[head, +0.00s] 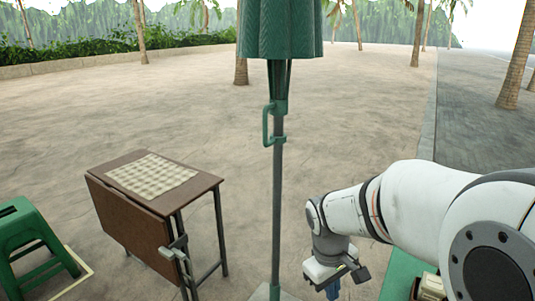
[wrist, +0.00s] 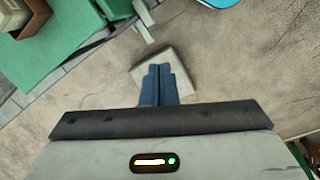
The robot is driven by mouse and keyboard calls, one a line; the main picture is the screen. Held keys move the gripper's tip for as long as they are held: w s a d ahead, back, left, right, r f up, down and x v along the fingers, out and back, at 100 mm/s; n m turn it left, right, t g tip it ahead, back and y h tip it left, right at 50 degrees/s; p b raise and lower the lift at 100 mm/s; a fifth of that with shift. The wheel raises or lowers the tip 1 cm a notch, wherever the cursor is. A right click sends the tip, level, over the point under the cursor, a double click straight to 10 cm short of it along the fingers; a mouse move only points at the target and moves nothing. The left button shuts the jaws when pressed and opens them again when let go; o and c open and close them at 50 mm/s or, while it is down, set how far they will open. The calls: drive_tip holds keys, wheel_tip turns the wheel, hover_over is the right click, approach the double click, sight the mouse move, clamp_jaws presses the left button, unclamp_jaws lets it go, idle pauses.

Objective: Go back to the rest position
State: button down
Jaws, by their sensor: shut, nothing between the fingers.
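My gripper shows in the wrist view (wrist: 159,72) with its two blue fingers together and nothing between them. It points down towards the paved ground. A pale square slab (wrist: 183,62) lies behind the fingertips in that view; I cannot tell the height between them. In the head view my arm reaches in from the right, bent down at the wrist, with the gripper low near the bottom edge, right of the umbrella pole. The fingertips are hard to make out there.
A closed green umbrella (head: 280,30) on a grey pole (head: 277,200) stands left of my gripper. A brown folding table (head: 125,215) with a checked cloth (head: 152,176) and a green stool (head: 30,245) stand left. A green surface (head: 402,272) lies below my arm. Open paving lies beyond.

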drive_tip(key=s+r+m+t+y+p, duration=0.1)
drive_tip(key=s+r+m+p, duration=0.2)
drive_tip(key=r, duration=0.6)
drive_tip(key=s+r+m+t+p, duration=0.2)
drive_tip(key=s+r+p, duration=0.3)
drive_tip(key=r+p, duration=0.3)
drive_tip(key=shift+s+d+r+m+y, duration=0.4)
drive_tip(key=shift+d+r+m, duration=0.1)
drive_tip(key=shift+r, duration=0.35)
